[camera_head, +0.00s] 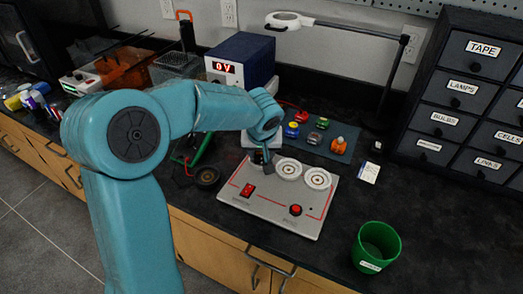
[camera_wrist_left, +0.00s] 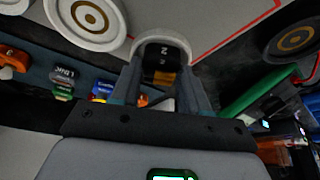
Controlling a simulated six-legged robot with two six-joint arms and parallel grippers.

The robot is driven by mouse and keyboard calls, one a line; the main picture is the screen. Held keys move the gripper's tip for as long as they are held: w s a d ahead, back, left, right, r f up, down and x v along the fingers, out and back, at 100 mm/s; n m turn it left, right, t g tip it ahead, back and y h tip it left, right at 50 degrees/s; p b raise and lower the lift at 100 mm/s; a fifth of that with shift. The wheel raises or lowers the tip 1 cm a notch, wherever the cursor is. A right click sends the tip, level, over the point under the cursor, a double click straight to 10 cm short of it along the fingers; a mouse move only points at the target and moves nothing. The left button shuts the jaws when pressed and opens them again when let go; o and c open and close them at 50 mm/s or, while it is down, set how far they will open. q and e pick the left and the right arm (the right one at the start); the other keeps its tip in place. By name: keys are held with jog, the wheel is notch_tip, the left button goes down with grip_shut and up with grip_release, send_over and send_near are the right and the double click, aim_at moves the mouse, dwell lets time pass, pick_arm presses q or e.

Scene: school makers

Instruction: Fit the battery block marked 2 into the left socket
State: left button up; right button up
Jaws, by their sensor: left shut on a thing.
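My left gripper (camera_head: 266,163) is at the upper left of the grey panel (camera_head: 258,203), just left of the two visible round white sockets. It is shut on the battery block marked 2 (camera_wrist_left: 162,53), a dark block with a pale rounded edge in the wrist view. The nearer socket (camera_head: 288,169) and the farther-right socket (camera_head: 318,179) show pale rings and look empty; one also shows in the wrist view (camera_wrist_left: 90,17). The block's underside is hidden, and I cannot tell whether it touches the panel. My right gripper is not in view.
The panel has a red switch (camera_head: 248,190) and a red button (camera_head: 295,210). Small coloured parts stand on a dark mat (camera_head: 318,147) behind it. A dark disc (camera_head: 207,177) lies left of the panel. A green cup (camera_head: 377,246) stands at the front right.

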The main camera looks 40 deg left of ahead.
pick_arm(q)
jog(key=o, duration=0.8)
jog(key=p+v, duration=0.5)
jog(key=v, duration=0.6)
dwell(0.4)
